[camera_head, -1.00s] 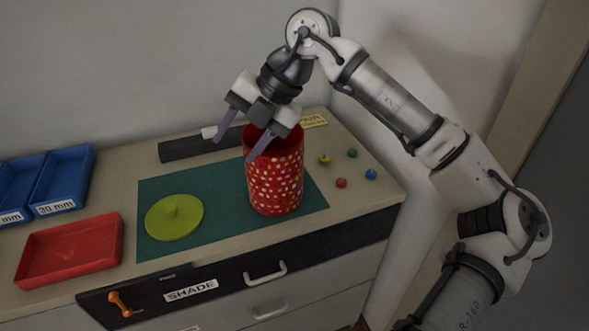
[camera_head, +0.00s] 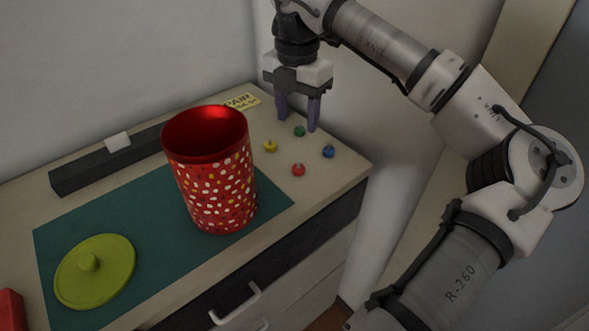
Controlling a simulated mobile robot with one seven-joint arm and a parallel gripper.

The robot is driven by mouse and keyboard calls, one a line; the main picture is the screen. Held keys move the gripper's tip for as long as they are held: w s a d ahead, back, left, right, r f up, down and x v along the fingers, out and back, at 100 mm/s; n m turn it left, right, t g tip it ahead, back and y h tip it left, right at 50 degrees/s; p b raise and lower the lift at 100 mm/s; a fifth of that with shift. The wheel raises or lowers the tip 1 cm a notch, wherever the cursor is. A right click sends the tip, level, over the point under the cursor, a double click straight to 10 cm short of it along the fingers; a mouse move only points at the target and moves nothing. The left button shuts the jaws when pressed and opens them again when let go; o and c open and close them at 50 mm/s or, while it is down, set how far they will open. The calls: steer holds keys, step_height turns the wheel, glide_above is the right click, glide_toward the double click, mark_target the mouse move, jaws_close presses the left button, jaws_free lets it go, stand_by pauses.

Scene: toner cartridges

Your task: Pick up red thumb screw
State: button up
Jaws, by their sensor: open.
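The red thumb screw (camera_head: 298,170) is a small red knob on the beige counter top, right of the red canister. It is the nearest of a small group of coloured screws. My gripper (camera_head: 298,122) points down above and behind that group, close to the green screw in the picture. Its two purple-grey fingers are apart with nothing between them. I cannot tell its exact height above the counter.
Yellow (camera_head: 270,146), green (camera_head: 299,131) and blue (camera_head: 329,151) screws surround the red one. A tall open red spotted canister (camera_head: 222,190) and a lime lid (camera_head: 95,272) stand on a green mat (camera_head: 262,192). A dark bar (camera_head: 85,176) lies behind.

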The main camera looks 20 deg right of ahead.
glide_above(299, 163)
steer(key=f, duration=0.4)
steer(key=f+p, duration=0.1)
steer(key=f, duration=0.1)
steer(key=shift+w+a+f, duration=0.1)
steer(key=shift+w+f, duration=0.05)
steer(key=shift+w, duration=0.15)
steer(key=shift+s+f+p, duration=0.15)
steer(key=shift+f+p, duration=0.25)
steer(key=shift+f, duration=0.2)
step_height(299, 163, down, 4)
steer(key=shift+s+f+p, duration=0.1)
steer(key=shift+p, duration=0.5)
steer(key=shift+c, duration=0.3)
steer(key=c, duration=1)
